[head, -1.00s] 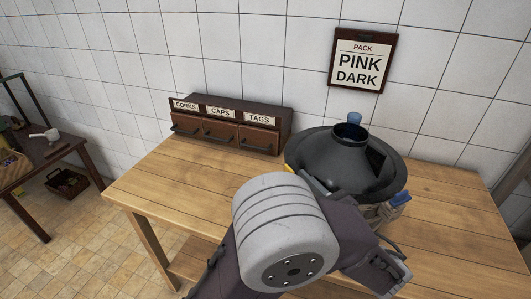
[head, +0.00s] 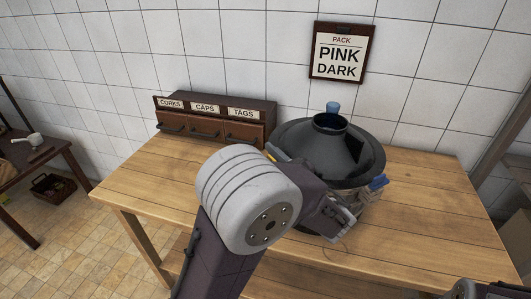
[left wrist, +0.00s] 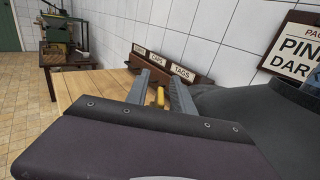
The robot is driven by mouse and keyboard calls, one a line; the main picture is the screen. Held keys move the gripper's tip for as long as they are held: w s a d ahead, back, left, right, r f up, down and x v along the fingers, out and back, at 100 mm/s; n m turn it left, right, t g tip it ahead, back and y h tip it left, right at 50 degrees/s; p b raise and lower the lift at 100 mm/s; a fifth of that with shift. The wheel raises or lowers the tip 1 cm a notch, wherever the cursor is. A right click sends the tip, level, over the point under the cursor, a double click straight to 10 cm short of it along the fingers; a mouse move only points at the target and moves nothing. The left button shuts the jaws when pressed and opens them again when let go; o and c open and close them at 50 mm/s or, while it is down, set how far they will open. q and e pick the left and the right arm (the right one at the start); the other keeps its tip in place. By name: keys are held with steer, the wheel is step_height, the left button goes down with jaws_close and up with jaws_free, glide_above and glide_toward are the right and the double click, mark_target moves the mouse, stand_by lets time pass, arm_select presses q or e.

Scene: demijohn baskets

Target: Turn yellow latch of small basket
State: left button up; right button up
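The small basket (head: 368,203) stands on the wooden table, mostly hidden behind my left arm and a wide black funnel-shaped cover (head: 305,140). The yellow latch (left wrist: 160,97) shows in the left wrist view between the two grey fingers of my left gripper (left wrist: 162,92). The fingers stand apart with a visible gap beside the latch; whether either touches it I cannot tell. In the head view a yellow bit (head: 271,157) shows at the cover's left edge, by the wrist. A blue piece (head: 378,183) shows at the right side of the basket. My right gripper's fingers are not visible.
A dark drawer box labelled corks, caps and tags (head: 215,120) stands at the table's back left. A blue-topped item (head: 333,108) shows behind the cover's neck. A sign reading "PACK PINK DARK" (head: 342,53) hangs on the wall. The table (head: 425,235) is clear at right.

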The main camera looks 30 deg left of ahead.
arm_select(q)
jaws_close()
steer(key=shift+s+n+g+y+p, duration=0.15)
steer(key=shift+n+g+y+p, duration=0.35)
steer(key=shift+n+g+p, duration=0.5)
steer(key=shift+o, duration=0.3)
jaws_free()
steer(key=v, duration=0.9)
steer(key=shift+b, duration=0.4)
